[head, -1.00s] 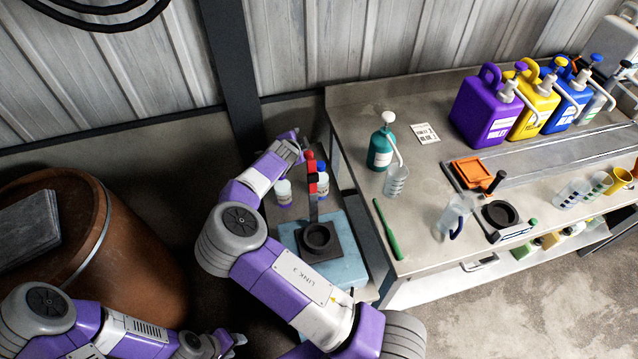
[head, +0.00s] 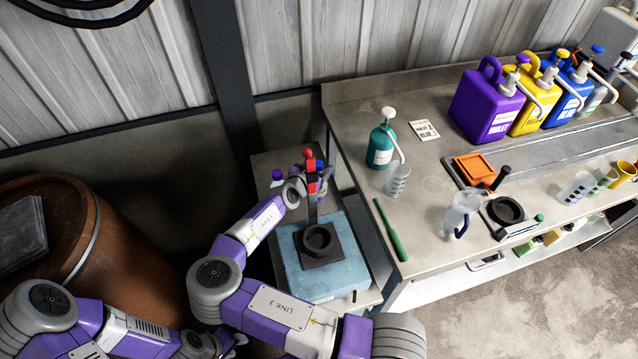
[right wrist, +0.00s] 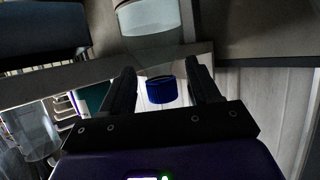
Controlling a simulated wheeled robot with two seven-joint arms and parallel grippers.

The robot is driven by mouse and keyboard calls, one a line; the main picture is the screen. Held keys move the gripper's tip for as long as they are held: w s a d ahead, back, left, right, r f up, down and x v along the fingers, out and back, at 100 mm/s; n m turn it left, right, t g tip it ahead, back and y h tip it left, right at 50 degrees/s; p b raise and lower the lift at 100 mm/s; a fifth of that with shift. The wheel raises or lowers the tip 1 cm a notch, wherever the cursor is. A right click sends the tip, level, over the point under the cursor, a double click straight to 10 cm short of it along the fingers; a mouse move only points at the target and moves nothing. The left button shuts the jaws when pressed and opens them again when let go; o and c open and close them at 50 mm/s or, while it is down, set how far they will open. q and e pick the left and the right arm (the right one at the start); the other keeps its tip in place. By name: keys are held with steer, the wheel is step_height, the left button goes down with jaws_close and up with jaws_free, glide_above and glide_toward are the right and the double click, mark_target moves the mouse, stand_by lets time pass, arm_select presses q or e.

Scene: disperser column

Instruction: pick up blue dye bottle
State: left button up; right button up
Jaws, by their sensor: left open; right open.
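The blue dye bottle (head: 321,165), with a blue cap, stands on the small side stand and is mostly hidden behind the press and my right gripper. In the right wrist view its blue cap (right wrist: 160,90) and pale, clear body appear upside down between the two dark fingers. My right gripper (right wrist: 163,82) is open around the bottle's cap end, with visible gaps on both sides. In the head view my right gripper (head: 318,184) is partly hidden behind the press. My left gripper (head: 238,341) is open and empty at the lower left, away from the bottle.
A press with a red-topped lever (head: 310,178) stands on a light blue block (head: 310,285), close to my right gripper. The workbench (head: 350,110) at right holds a teal pump bottle (head: 381,145) and colored jugs.

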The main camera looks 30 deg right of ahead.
steer(key=shift+x, duration=1.25)
steer(key=shift+a, duration=0.1)
jaws_close()
